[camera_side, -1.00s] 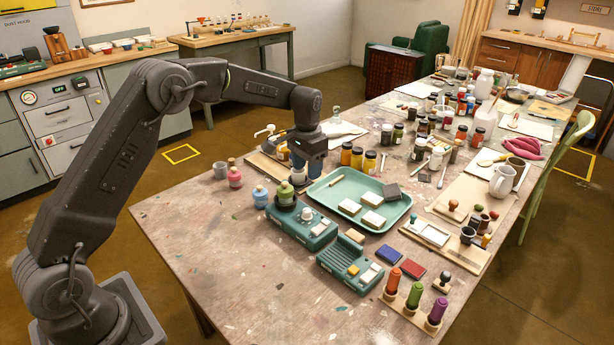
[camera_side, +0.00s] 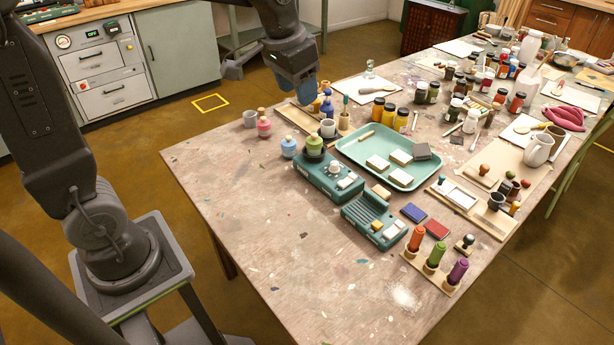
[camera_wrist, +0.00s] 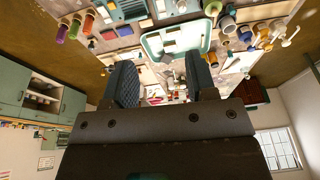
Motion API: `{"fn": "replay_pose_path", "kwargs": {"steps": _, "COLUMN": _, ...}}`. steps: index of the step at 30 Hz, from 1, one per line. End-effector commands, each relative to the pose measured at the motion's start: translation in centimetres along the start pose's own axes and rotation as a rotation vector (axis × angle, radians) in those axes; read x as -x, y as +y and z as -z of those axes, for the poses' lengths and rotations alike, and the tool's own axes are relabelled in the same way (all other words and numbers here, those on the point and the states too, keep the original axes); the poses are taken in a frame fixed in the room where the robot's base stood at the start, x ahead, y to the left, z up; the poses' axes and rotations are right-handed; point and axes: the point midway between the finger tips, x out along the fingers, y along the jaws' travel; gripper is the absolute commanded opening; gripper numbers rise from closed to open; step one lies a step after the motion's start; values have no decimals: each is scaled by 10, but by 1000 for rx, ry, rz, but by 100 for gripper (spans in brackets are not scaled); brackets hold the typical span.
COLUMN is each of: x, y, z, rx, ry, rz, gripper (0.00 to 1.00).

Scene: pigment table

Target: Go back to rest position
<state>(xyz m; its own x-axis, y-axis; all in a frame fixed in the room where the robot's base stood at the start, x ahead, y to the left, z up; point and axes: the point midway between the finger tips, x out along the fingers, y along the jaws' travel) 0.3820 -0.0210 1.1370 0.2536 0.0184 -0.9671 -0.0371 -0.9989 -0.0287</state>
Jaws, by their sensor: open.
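My gripper (camera_side: 306,92) is raised above the far left part of the table (camera_side: 225,190) in the side view, with blue fingers pointing down. In the wrist view my gripper (camera_wrist: 162,78) has its two fingers apart and nothing between them.
A blue jar (camera_side: 288,147), a pink jar (camera_side: 264,127) and a grey pot (camera_side: 250,119) stand at the left. A green tray (camera_side: 375,165) holds pale blocks. Amber bottles (camera_side: 389,114) stand beyond. The front left of the table is clear.

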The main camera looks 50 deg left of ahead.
Motion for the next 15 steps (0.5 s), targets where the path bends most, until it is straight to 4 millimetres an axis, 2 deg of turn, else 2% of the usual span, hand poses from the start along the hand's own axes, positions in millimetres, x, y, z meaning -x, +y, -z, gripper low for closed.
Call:
{"fn": "replay_pose_path", "kwargs": {"steps": 1, "x": 13, "y": 5, "z": -18, "rx": 2, "ry": 29, "rz": 1, "gripper": 52}}
{"fn": "replay_pose_path", "kwargs": {"steps": 6, "x": 35, "y": 19, "z": -78, "rx": 17, "ry": 109, "rz": 0, "gripper": 52}}
{"fn": "replay_pose_path", "kwargs": {"steps": 12, "x": 39, "y": 30, "z": -140, "rx": 34, "ry": 190, "rz": -7, "gripper": 52}}
{"fn": "replay_pose_path", "kwargs": {"steps": 15, "x": 36, "y": 33, "z": -159, "rx": 40, "ry": 217, "rz": -10, "gripper": 52}}
